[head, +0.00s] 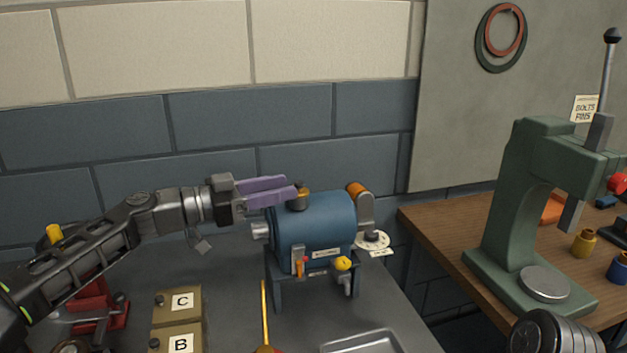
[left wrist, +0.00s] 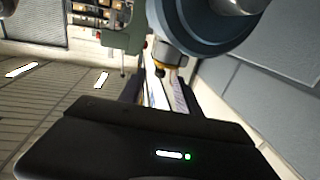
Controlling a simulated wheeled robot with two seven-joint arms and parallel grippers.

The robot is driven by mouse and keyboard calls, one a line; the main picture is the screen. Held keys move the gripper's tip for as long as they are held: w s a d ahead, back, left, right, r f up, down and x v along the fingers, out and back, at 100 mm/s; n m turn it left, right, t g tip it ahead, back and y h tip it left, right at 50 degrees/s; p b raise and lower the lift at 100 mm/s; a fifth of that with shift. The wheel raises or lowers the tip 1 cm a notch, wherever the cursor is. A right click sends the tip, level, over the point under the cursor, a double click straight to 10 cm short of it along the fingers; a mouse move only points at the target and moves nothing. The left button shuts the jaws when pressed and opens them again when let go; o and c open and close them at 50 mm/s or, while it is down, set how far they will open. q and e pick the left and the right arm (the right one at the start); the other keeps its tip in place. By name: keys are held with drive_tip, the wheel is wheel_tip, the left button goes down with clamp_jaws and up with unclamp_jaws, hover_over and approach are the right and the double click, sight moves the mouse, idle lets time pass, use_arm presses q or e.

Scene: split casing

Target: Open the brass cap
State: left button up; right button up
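The blue casing (head: 315,228) is a rounded drum on a stand at the back of the grey bench. The brass cap (head: 303,191) sits on top of it, on a short dark neck. My left gripper (head: 292,187) reaches in from the left with two purple fingers, level with the cap. The fingers are apart, and their tips are at the cap's left side. In the left wrist view the casing (left wrist: 205,25) hangs at the top, and the cap (left wrist: 160,71) shows between the finger lines. Contact with the cap cannot be told. My right gripper is not in view.
Boxes marked C (head: 180,303) and B (head: 178,338) stand at the front left. A grey tray (head: 365,342) lies in front of the casing. An orange-ended grey arm (head: 366,208) rises at the casing's right. A green press (head: 520,215) stands on the wooden bench.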

sight(295, 183)
use_arm(q)
drive_tip(key=p+x, duration=0.2)
drive_tip(key=x, duration=0.4)
drive_tip(key=shift+w+d+r, duration=0.1)
drive_tip(key=shift+d+r, duration=0.05)
drive_tip(key=shift+d, duration=0.15)
drive_tip(key=shift+w+d, duration=0.3)
drive_tip(key=shift+d, duration=0.15)
clamp_jaws()
